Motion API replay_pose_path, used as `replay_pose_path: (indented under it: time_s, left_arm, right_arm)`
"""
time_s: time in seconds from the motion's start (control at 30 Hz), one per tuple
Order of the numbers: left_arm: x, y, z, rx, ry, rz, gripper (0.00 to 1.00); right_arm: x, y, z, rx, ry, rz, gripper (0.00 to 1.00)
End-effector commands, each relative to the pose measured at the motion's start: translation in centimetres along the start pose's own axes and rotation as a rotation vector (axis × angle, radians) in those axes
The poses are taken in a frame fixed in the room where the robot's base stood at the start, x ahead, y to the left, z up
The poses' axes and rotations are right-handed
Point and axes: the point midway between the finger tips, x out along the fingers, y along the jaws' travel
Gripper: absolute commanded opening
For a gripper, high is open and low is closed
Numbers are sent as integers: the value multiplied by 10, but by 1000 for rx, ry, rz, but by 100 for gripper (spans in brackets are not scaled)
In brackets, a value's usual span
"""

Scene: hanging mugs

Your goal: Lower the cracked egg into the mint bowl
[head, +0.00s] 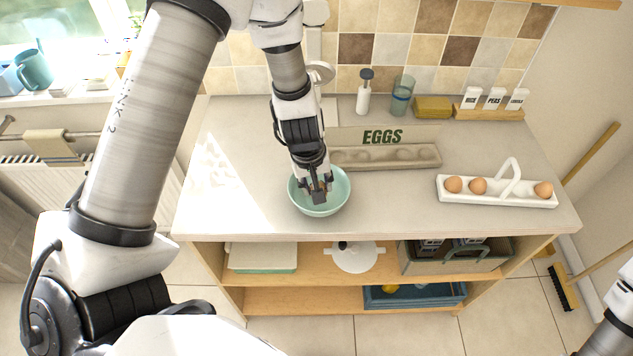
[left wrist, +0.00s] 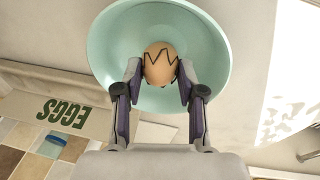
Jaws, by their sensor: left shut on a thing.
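The mint bowl (head: 334,203) stands on the worktop, left of the middle in the head view. It fills the upper middle of the left wrist view (left wrist: 105,45). My left gripper (head: 318,196) points down over the bowl. In the left wrist view the gripper (left wrist: 159,72) is shut on the cracked egg (left wrist: 158,62), a brown egg with a dark zigzag line. The egg shows against the bowl's inside; whether it touches the bottom I cannot tell. In the head view the fingers mostly hide the egg. My right gripper is not in view.
A white egg carrier (head: 500,198) with three brown eggs stands at the right. A grey tray (head: 390,157) with empty hollows and an EGGS sign (head: 382,137) lie behind the bowl. The front centre worktop is clear.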

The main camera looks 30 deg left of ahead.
Motion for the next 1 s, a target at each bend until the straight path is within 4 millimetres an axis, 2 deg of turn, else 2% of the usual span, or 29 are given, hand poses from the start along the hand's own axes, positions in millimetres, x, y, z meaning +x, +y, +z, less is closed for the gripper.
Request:
replay_pose_path:
  time_s: [0.83, 0.93, 1.0]
  left_arm:
    - [10, -1, 1, 0, 0, 0, 31]
    - [10, -1, 1, 0, 0, 0, 68]
    - [10, -1, 1, 0, 0, 0, 68]
  right_arm:
    - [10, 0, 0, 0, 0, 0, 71]
    - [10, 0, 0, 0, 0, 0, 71]
    - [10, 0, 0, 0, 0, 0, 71]
